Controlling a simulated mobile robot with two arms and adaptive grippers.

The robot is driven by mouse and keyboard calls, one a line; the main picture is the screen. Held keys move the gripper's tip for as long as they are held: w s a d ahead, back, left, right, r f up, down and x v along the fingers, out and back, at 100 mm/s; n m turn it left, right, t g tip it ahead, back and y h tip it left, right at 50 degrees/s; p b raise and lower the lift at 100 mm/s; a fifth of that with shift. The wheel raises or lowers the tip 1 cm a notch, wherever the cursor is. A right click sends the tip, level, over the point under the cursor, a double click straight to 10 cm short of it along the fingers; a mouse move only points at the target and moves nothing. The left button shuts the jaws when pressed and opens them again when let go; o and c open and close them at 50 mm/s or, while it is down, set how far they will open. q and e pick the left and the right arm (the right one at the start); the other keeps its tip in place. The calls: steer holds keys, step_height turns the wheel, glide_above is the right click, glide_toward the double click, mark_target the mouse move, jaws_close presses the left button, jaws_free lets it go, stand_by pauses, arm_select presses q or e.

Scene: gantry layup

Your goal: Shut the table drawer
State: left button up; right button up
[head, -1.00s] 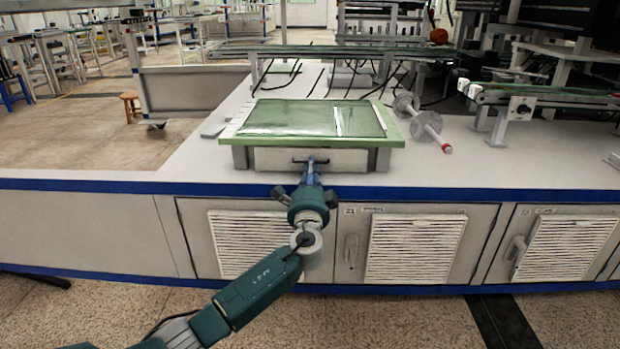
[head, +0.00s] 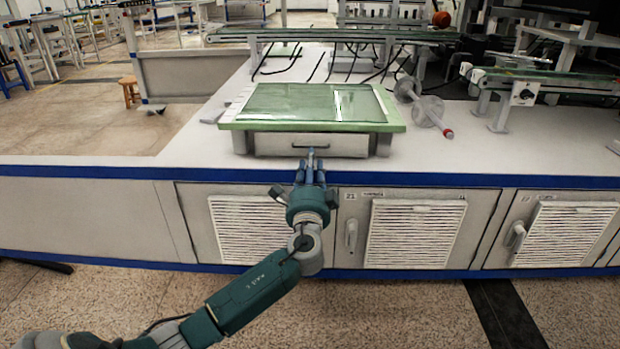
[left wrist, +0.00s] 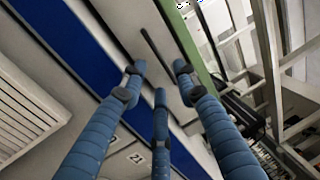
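The small table (head: 230,126) with a green glass-covered top stands on the white counter. Its grey drawer (head: 345,146) sits under the top between the legs. The drawer front looks nearly level with the legs; I cannot tell whether a small gap remains. A thin dark handle (head: 315,148) runs along the front and also shows in the left wrist view (left wrist: 157,50). My left gripper (head: 311,160) is just in front of and below the handle. Its blue fingers (left wrist: 160,85) are spread, with nothing between them. My right gripper is not in view.
A grey spool (head: 428,110) lies right of the table. A conveyor (head: 550,82) stands farther right. The counter front right of the table is clear.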

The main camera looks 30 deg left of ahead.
arm_select(q)
steer(key=v, duration=0.7)
steer(key=shift+r, duration=0.1)
